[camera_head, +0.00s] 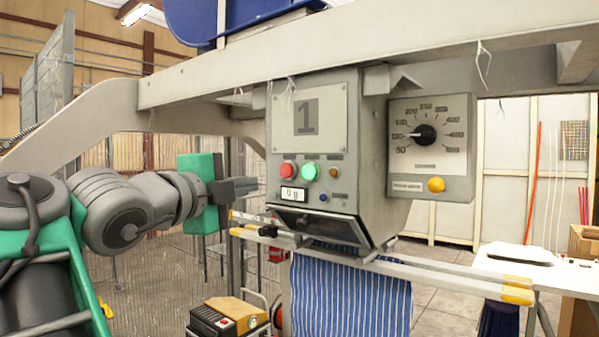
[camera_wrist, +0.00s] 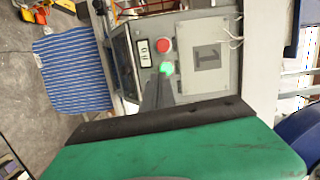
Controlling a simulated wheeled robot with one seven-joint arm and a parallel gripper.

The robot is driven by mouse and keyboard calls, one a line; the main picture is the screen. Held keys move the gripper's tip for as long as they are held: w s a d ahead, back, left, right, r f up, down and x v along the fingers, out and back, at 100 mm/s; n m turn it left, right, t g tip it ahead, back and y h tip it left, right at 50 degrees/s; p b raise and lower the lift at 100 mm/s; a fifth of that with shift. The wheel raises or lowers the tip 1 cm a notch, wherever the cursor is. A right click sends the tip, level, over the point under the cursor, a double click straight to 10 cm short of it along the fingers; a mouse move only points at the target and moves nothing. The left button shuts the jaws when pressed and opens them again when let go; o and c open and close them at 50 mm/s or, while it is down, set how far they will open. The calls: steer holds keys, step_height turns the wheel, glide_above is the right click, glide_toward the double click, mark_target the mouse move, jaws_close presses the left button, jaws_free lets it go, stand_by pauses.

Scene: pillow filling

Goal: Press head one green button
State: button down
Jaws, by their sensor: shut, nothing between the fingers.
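The head one control box (camera_head: 350,122) hangs under a beam, with a plate reading 1. Its green button (camera_head: 310,172) sits right of a red button (camera_head: 288,170), above a small display (camera_head: 293,195). My gripper (camera_head: 255,187) is shut and empty, left of the box, its tips pointing toward the panel. I cannot tell from the head view whether the tips touch the box. In the wrist view the green button (camera_wrist: 166,68) shows just beyond a dark, blurred finger shape, below the red button (camera_wrist: 163,46). The finger ends appear close to the green button.
A dial box (camera_head: 431,147) with a yellow button is on the right of the control box. A striped blue pillow cover (camera_head: 350,290) hangs below.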

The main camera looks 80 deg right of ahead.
mark_target(307, 172)
steer(key=s+m, duration=0.1)
steer(key=s+r+g, duration=0.1)
steer(key=shift+s+a+m+g, duration=0.15)
steer(key=shift+s+m+g, duration=0.15)
steer(key=shift+s+m, duration=0.1)
steer(key=p+x, duration=0.5)
steer(key=x, duration=0.8)
steer(key=shift+r, duration=0.15)
steer(key=shift+d, duration=0.5)
steer(key=shift+f, duration=0.2)
